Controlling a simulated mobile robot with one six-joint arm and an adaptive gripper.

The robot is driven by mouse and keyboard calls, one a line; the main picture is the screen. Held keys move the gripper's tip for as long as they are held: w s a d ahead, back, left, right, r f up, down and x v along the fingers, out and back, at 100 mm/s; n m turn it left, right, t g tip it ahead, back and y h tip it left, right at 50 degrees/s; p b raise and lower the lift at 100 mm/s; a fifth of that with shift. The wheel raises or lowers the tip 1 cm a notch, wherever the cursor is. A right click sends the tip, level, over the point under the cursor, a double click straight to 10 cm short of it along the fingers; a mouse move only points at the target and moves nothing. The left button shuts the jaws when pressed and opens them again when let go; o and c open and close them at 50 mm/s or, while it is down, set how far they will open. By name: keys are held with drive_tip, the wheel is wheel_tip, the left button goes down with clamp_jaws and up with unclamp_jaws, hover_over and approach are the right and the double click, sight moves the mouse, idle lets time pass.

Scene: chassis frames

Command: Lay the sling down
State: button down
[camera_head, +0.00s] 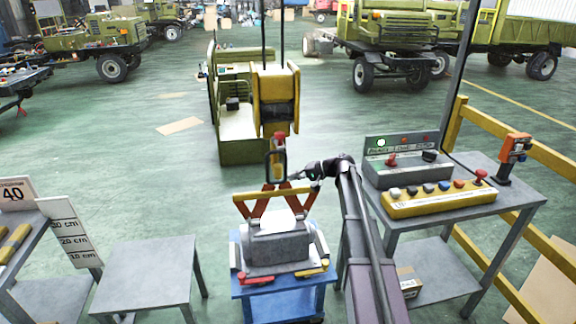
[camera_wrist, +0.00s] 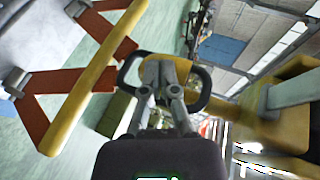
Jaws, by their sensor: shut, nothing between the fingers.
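The sling (camera_head: 244,208) has orange-red straps and a yellow bar (camera_head: 300,191). It stands over a grey machine part (camera_head: 277,242) on a blue cart. Its straps rise to just below the crane hook (camera_head: 278,164); I cannot tell whether they hang on it. In the wrist view the straps (camera_wrist: 65,83) and the yellow bar (camera_wrist: 88,92) cross the left side. My gripper (camera_head: 298,175) is beside the hook on its right, shut and empty. In the wrist view its closed fingertips (camera_wrist: 160,73) overlap the yellow hook piece with a black loop (camera_wrist: 204,90); contact is unclear.
A yellow hook block (camera_head: 275,98) hangs above. A control bench (camera_head: 440,200) with buttons stands right, beside a yellow rail. An empty grey table (camera_head: 145,275) stands left of the blue cart (camera_head: 258,301). A green vehicle (camera_head: 238,135) is behind; open floor lies left.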

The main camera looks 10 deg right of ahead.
drive_tip(key=w+d+r+m+t+y+b, duration=0.2)
drive_tip(key=w+d+t+y+b, duration=0.1)
drive_tip(key=w+d, duration=0.6)
drive_tip(key=shift+w+d+r+t+y+b, duration=0.4)
drive_tip(key=shift+w+t, duration=0.2)
drive_tip(key=shift+w, duration=0.3)
drive_tip(key=shift+a, duration=0.2)
drive_tip(key=a, duration=0.9)
drive_tip(key=shift+w, duration=0.4)
drive_tip(key=shift+a, duration=0.1)
